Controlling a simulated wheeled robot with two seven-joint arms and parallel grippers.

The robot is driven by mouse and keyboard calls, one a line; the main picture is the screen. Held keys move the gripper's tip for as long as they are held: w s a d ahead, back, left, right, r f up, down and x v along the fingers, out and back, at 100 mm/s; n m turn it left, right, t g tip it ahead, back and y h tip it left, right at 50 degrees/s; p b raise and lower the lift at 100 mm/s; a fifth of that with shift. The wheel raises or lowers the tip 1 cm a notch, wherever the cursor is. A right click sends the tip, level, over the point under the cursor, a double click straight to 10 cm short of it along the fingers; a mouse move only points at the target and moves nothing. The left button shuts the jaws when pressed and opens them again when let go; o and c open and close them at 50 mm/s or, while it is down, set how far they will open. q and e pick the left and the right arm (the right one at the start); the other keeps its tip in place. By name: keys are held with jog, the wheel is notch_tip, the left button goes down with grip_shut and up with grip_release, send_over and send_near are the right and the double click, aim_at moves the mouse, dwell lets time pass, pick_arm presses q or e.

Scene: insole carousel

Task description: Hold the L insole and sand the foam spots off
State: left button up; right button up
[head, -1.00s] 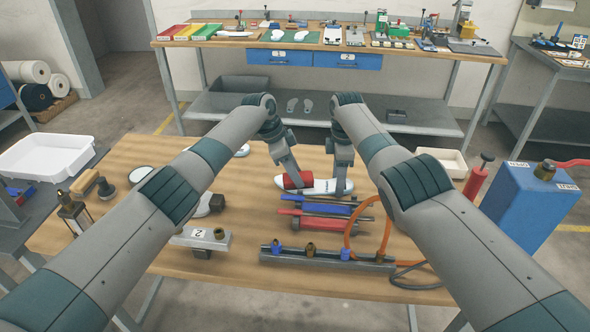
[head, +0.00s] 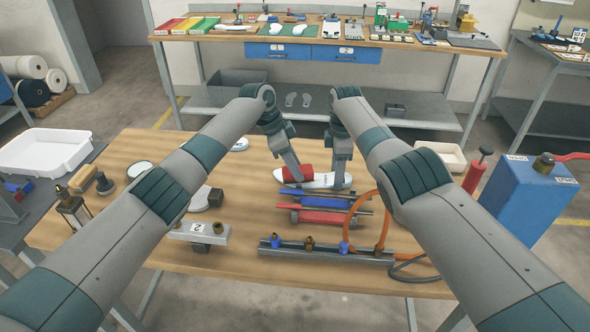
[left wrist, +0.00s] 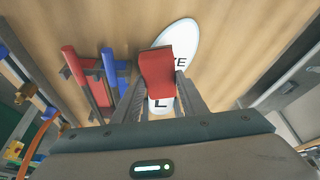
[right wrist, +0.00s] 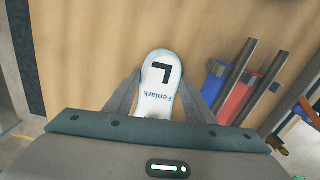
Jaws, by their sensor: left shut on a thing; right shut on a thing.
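The white L insole (head: 322,181) lies on the wooden table, marked with a black L. My right gripper (head: 338,186) is shut on its sides near one end; the right wrist view shows that end of the insole (right wrist: 158,85) between the fingers. My left gripper (head: 296,182) is shut on a red block (head: 297,171). In the left wrist view the red block (left wrist: 156,73) is over the insole (left wrist: 182,42), covering part of its lettering. I cannot tell whether the block touches it. No foam spots can be made out.
Blue (head: 335,200) and red (head: 325,217) bar tools lie just in front of the insole. Nearer are a dark rail (head: 325,252) with fittings and an orange hose (head: 352,215). A blue box (head: 528,200) stands at the right. Bare tabletop lies beyond the insole.

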pick_arm(q)
jog(key=shift+r, duration=2.75)
pick_arm(e)
jog(key=o, duration=1.1)
notch_tip(320, 180, up, 12)
jog(key=shift+f, duration=0.1)
